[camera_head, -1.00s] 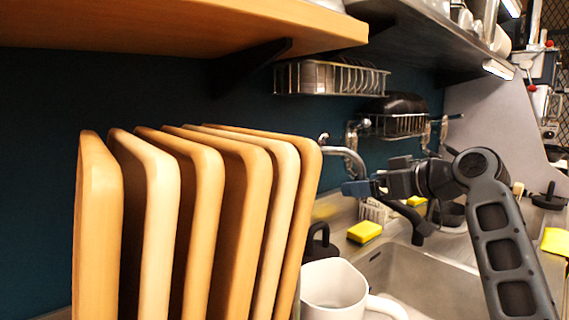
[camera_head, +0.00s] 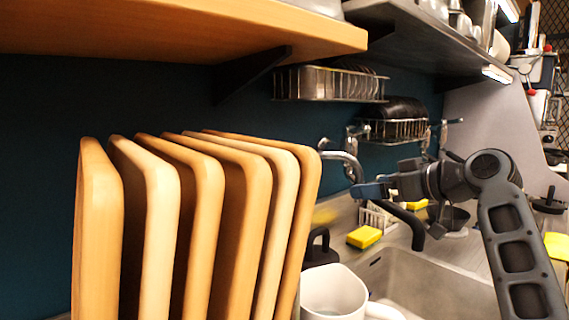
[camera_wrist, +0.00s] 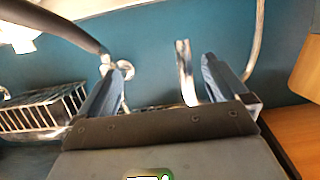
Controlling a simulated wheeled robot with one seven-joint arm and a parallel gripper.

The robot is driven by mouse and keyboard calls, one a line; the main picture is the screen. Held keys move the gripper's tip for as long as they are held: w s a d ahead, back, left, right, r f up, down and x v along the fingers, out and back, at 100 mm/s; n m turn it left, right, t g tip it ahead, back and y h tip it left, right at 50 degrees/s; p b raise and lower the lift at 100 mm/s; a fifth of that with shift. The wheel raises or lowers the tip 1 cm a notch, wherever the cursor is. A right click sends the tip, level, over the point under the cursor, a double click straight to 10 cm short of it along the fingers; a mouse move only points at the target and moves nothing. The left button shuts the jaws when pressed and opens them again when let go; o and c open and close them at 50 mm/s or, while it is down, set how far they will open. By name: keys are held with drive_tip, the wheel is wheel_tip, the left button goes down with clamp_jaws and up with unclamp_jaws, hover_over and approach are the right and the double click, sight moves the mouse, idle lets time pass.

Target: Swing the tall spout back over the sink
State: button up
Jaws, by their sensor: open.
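Chrome tap pipework stands at the dark teal wall behind the sink (camera_head: 430,290). A curved chrome pipe (camera_head: 347,160) reaches left from it and bends down behind my gripper. A black curved spout (camera_head: 408,222) hangs down over the sink's rear edge; a black tube also crosses the upper left of the wrist view (camera_wrist: 62,22). My gripper (camera_head: 362,190) is open in front of the pipework. In the wrist view my gripper (camera_wrist: 165,75) has a short chrome pipe (camera_wrist: 186,75) between its two blue fingers, nearer the right one. I cannot tell whether either finger touches it.
Upright wooden boards (camera_head: 195,225) fill the left. A white mug (camera_head: 333,292) stands beside the sink, with a yellow sponge (camera_head: 364,237) behind it. Wire racks (camera_head: 330,85) hang on the wall beneath shelves. The sink basin is open.

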drive_tip(key=p+v, duration=0.1)
drive_tip(key=v, duration=0.5)
drive_tip(key=shift+s+d+p, duration=0.15)
drive_tip(key=shift+s+p, duration=0.05)
drive_tip(key=shift+p, duration=0.15)
drive_tip(key=shift+r, duration=0.1)
